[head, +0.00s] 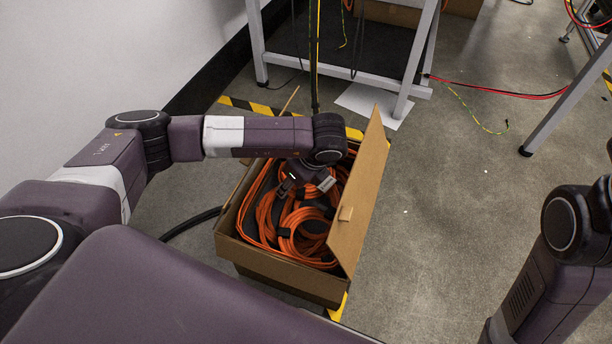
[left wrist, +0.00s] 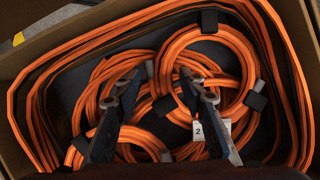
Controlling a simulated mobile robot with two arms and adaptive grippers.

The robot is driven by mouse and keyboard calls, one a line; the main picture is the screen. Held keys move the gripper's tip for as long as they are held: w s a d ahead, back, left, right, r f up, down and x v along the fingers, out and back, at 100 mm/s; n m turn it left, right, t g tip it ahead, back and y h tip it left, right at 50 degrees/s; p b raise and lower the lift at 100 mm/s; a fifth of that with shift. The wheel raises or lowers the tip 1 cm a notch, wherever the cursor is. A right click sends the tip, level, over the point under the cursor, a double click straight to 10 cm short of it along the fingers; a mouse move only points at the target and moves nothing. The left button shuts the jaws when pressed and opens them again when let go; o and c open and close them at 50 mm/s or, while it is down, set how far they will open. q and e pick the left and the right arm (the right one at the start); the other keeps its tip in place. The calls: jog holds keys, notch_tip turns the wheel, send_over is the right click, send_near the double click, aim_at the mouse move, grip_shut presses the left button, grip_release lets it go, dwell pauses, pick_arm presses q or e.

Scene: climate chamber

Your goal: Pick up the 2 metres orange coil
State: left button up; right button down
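Several orange cable coils lie in an open cardboard box (head: 262,262). In the left wrist view a white tag marked "2" (left wrist: 198,130) shows among them, partly behind one finger. The tag sits by a round orange coil (left wrist: 228,48) with black straps, but I cannot tell for sure which coil it belongs to. My left gripper (left wrist: 157,86) is open, its two fingers spread above the overlapping coils, with cable showing between them. In the head view the left gripper (head: 287,184) is down inside the box. My right gripper is out of view.
The box's raised flap (head: 362,190) stands at its right side. A metal-legged table (head: 345,78) stands behind the box, with yellow-black floor tape (head: 250,106) near it. A black hose (head: 190,222) lies left of the box. The floor to the right is mostly clear.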

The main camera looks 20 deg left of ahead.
pick_arm(q)
jog(key=shift+a+f, duration=0.15)
jog(key=shift+f, duration=0.15)
grip_shut()
jog(key=shift+w+r, duration=0.1)
jog(key=shift+r, duration=0.1)
dwell(0.4)
